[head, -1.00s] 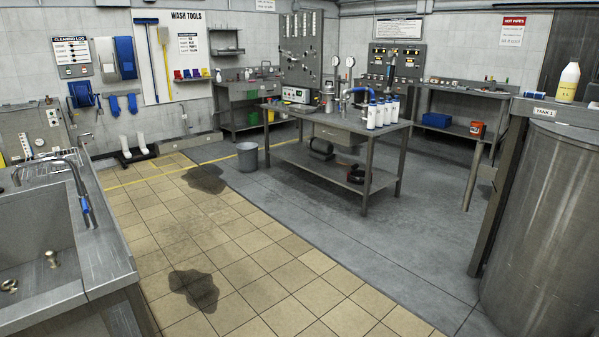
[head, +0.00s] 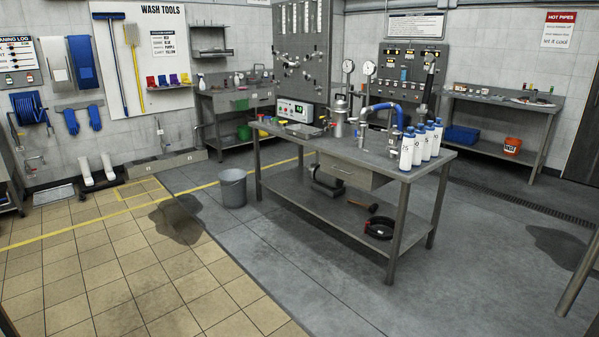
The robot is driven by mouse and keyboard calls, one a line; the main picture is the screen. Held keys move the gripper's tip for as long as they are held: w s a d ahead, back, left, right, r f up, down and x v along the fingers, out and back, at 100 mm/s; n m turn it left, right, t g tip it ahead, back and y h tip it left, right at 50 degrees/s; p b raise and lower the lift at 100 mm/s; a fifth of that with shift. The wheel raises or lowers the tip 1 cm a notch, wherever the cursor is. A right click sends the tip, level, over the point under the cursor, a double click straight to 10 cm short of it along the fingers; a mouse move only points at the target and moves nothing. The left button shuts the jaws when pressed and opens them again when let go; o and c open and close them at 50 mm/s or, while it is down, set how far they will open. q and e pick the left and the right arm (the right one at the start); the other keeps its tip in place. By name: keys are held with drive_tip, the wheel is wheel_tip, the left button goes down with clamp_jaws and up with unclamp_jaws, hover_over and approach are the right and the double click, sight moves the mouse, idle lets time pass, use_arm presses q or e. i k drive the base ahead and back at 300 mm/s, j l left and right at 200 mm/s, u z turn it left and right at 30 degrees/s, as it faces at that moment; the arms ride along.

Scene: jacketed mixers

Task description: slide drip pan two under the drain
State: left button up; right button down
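I see no drip pan that I can make out in the head view. No drain outlet is clearly visible; a dark slotted strip (head: 540,208) runs along the floor below the back right bench. Neither of my grippers is in view.
A steel workbench (head: 350,160) with bottles, gauges and a blue hose stands in the middle. A grey bucket (head: 233,188) stands on the floor left of it. Dark wet patches lie on the tiles (head: 178,222) and at the right (head: 562,246). The tiled floor at front left is clear.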

sight(304, 132)
drive_tip(key=i, duration=2.85)
